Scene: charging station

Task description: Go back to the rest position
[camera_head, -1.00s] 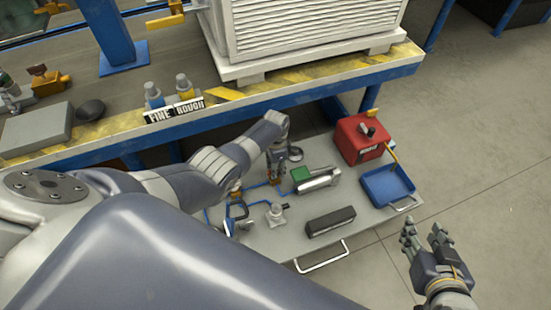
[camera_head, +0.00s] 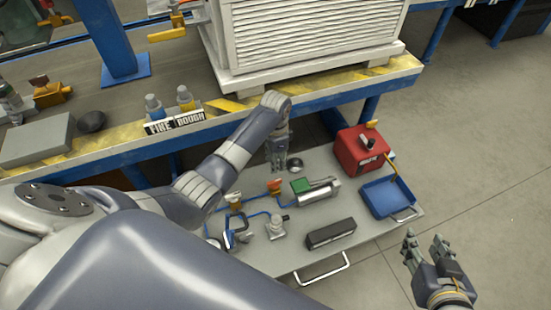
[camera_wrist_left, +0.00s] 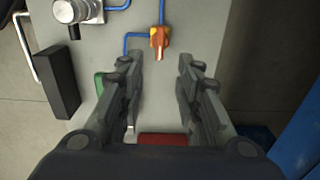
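My left arm reaches in from the left in the head view, and its gripper (camera_head: 277,155) hangs over the back of the grey cart top (camera_head: 372,226). In the left wrist view the two fingers of the left gripper (camera_wrist_left: 160,90) are spread apart with nothing between them. An orange-yellow valve (camera_wrist_left: 159,38) on a blue line lies beyond the fingertips. My right gripper (camera_head: 425,240) is at the right of the head view, beside the cart over the floor. Its fingers are apart and hold nothing.
The cart carries a red toolbox (camera_head: 360,152), a blue tray (camera_head: 384,198), a black block (camera_head: 330,234) and a silver cylinder with a green part (camera_head: 317,191). A workbench with a striped edge (camera_head: 110,133) and a white louvred unit (camera_head: 310,40) stands behind. Floor at right is clear.

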